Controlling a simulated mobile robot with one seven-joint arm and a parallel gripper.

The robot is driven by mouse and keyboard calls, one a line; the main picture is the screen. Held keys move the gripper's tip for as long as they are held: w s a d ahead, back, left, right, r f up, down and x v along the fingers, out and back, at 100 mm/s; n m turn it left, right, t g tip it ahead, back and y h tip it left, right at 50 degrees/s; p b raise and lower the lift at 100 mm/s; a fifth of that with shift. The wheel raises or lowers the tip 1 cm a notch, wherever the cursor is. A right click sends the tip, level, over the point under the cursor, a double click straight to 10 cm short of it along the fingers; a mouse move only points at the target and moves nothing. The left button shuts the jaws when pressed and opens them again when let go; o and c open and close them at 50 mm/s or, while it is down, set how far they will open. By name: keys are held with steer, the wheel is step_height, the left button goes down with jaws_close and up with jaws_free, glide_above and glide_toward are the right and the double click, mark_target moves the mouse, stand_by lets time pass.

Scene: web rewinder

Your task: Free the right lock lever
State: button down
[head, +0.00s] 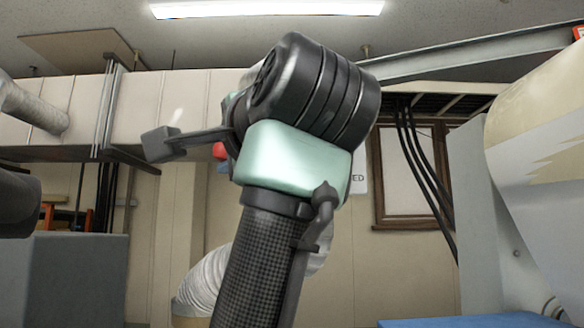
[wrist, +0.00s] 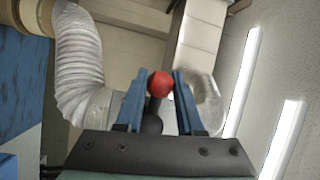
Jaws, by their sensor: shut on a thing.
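The lock lever shows in the wrist view as a round red knob (wrist: 160,84) on a dark stalk (wrist: 153,122). My gripper (wrist: 160,78) has its two blue fingers on either side of the lever, shut on it. In the head view only a small part of the red knob (head: 219,151) shows at the left edge of my arm. My arm hides the rest of the lever and most of my gripper there. The lever's base and its lock are not clear in either view.
A large cream roll (head: 545,110) and a grey side plate (head: 478,190) stand at the right in the head view. A grey cabinet (head: 60,280) is at the lower left. A flexible duct (wrist: 80,60) runs along the left of the wrist view.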

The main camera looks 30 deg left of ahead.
steer(key=m+t, duration=0.1)
steer(key=m, duration=0.1)
steer(key=r+m+t+b, duration=0.1)
steer(key=m, duration=0.1)
steer(key=r+m+y+b, duration=0.1)
steer(key=m, duration=0.1)
steer(key=shift+w+d+r+t, duration=0.15)
steer(key=shift+d+t, duration=0.15)
steer(key=shift+t, duration=0.1)
steer(key=m, duration=0.1)
steer(key=m+t, duration=0.1)
steer(key=r+m+t, duration=0.1)
steer(key=shift+w+d+m+h, duration=0.15)
steer(key=shift+d+m+h, duration=0.15)
steer(key=shift+w+d+r+m+t+h, duration=0.15)
steer(key=shift+m+t+h, duration=0.2)
steer(key=shift+m, duration=0.45)
steer(key=shift+w+d+r+m+t+h, duration=0.1)
steer(key=shift+d+r+m+t+h, duration=0.1)
steer(key=shift+m+t, duration=0.45)
steer(key=shift+w+d+r+m+t+h, duration=0.15)
steer(key=shift+m+t+h, duration=0.1)
steer(key=shift+m, duration=0.7)
steer(key=shift+s, duration=0.1)
steer(key=c, duration=0.5)
jaws_free()
steer(key=shift+f, duration=0.1)
steer(key=shift+f+b, duration=0.1)
steer(key=shift+b, duration=0.2)
